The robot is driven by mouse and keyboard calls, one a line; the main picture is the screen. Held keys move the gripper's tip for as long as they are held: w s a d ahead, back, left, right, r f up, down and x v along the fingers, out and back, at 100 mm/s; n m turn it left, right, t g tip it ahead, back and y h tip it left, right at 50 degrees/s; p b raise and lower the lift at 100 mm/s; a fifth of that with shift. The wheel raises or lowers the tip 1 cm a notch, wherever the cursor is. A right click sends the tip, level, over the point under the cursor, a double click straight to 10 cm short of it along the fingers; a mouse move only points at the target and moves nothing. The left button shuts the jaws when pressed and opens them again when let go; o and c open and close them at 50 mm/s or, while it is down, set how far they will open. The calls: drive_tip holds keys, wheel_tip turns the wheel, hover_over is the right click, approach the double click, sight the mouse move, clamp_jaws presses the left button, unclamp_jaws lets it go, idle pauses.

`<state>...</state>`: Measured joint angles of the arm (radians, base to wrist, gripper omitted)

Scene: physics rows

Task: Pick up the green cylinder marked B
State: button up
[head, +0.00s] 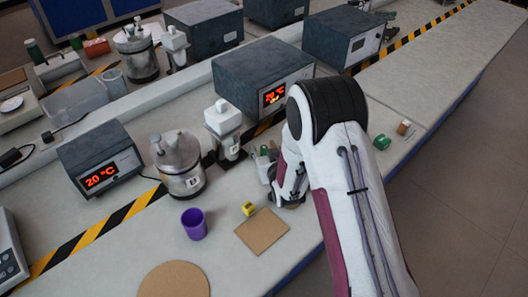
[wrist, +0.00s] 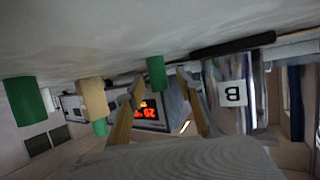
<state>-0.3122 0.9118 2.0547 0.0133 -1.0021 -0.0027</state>
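My gripper (wrist: 160,80) is open in the wrist view, its two tan fingers apart, with nothing visibly clamped. A small green cylinder (wrist: 156,73) appears between the fingertips; I cannot tell whether it is within reach or beyond them. A larger green cylinder (wrist: 24,101) is at the far left, and another green piece (wrist: 100,127) is partly behind a tan block. No letter is readable on any green cylinder. In the head view a green cylinder (head: 382,142) lies right of my arm, which mostly hides my gripper.
A metal vessel labelled B (wrist: 216,75) stands right of the fingers in the wrist view. A tan block (wrist: 94,98) is at left. The head view shows a purple cup (head: 194,224), a yellow cube (head: 249,208), a brown square board (head: 262,231) and a display box (head: 240,75).

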sight(264, 147)
clamp_jaws()
drive_tip(key=shift+r, duration=0.2)
idle(0.3)
drive_tip(key=shift+r, duration=4.85)
